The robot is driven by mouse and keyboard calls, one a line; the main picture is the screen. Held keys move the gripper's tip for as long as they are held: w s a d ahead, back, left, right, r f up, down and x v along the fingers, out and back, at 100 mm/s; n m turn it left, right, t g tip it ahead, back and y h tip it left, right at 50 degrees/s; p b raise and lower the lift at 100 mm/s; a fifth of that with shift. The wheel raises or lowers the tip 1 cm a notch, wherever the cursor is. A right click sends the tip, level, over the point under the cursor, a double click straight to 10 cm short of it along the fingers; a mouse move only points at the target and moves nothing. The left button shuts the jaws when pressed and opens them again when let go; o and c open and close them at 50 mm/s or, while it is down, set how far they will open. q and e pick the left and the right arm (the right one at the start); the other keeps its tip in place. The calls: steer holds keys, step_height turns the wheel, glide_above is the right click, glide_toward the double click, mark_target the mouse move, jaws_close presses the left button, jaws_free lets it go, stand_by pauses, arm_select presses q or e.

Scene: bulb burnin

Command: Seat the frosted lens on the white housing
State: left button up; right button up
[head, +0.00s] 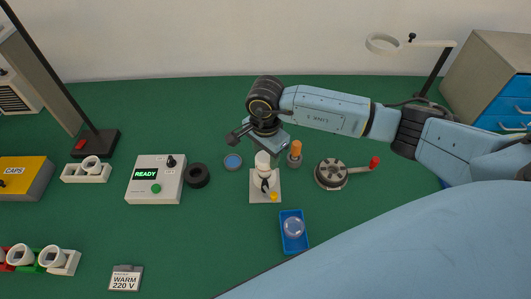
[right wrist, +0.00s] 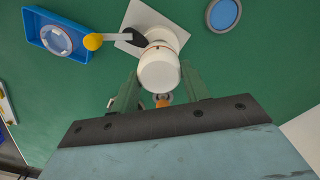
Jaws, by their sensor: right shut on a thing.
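The frosted lens (right wrist: 158,74) is a smooth white dome between the fingers of my right gripper (right wrist: 158,88). In the head view my right gripper (head: 262,143) hangs over the white housing (head: 264,173), shut on the lens (head: 262,158). The housing (right wrist: 163,38) stands upright in a clamp fixture (head: 259,196) with a black arm and a yellow knob. The lens is in line above the housing, with a thin orange-brown line between them. I cannot tell whether the lens is fully seated. My left gripper is not in view.
A blue tray (head: 285,245) with a clear round piece (head: 293,227) lies in front. An orange-topped post (head: 295,155) and a grey rotary fixture (head: 331,174) with a red knob stand to the right. A blue disc (head: 232,162), black ring (head: 197,176) and READY box (head: 154,185) are left.

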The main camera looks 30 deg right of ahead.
mark_target(265, 156)
steer(key=shift+f+b, duration=0.35)
stand_by(0.3)
steer(key=o, duration=1)
step_height(265, 156, up, 13)
steer(key=shift+r, duration=0.2)
